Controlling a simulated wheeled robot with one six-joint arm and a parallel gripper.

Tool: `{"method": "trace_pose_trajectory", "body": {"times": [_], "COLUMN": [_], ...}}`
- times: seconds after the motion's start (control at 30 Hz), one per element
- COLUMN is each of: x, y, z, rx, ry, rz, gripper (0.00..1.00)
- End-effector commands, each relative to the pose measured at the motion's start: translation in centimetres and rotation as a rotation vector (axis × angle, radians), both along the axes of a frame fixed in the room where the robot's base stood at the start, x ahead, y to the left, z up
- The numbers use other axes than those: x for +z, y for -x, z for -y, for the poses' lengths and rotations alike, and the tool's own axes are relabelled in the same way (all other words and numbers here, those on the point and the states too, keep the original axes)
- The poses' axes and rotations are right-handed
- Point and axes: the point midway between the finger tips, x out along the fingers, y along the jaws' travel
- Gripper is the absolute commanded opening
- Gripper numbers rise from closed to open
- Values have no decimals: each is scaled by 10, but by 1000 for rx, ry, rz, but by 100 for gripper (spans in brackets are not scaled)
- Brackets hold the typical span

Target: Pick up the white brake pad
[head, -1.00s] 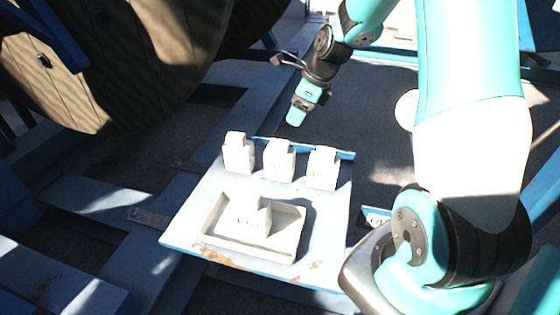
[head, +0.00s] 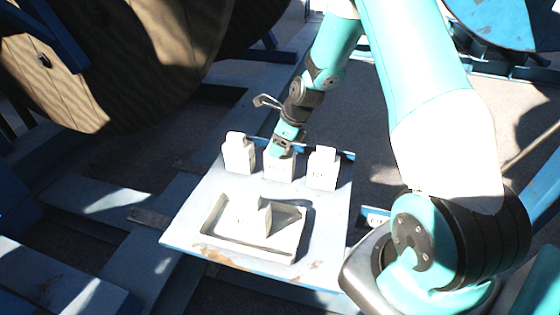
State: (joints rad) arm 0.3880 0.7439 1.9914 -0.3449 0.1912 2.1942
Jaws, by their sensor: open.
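Three white block-like pieces stand upright in a row along the back of a pale plate with blue edges (head: 190,228): a left one (head: 238,155), a middle one (head: 278,168) and a right one (head: 322,168). Another white piece (head: 248,214) stands in a shallow white tray (head: 285,252) at the front of the plate. I cannot tell by looks which is the white brake pad. My gripper (head: 281,151) is open, pointing down at the top of the middle piece and hiding its upper part. I cannot tell whether the fingers touch it.
A large wooden cable reel (head: 110,60) fills the upper left. Blue-grey beams (head: 95,197) lie left of the plate. The left and right pieces stand close on both sides of my gripper.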

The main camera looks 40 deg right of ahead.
Motion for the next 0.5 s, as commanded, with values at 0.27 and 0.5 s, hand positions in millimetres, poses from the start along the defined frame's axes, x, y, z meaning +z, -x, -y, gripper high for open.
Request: {"method": "trace_pose_trajectory", "body": {"times": [0.27, 0.5], "x": [0, 0], "y": [0, 0], "z": [0, 0], "rx": [0, 0], "ry": [0, 0], "rz": [0, 0], "gripper": [23, 0]}}
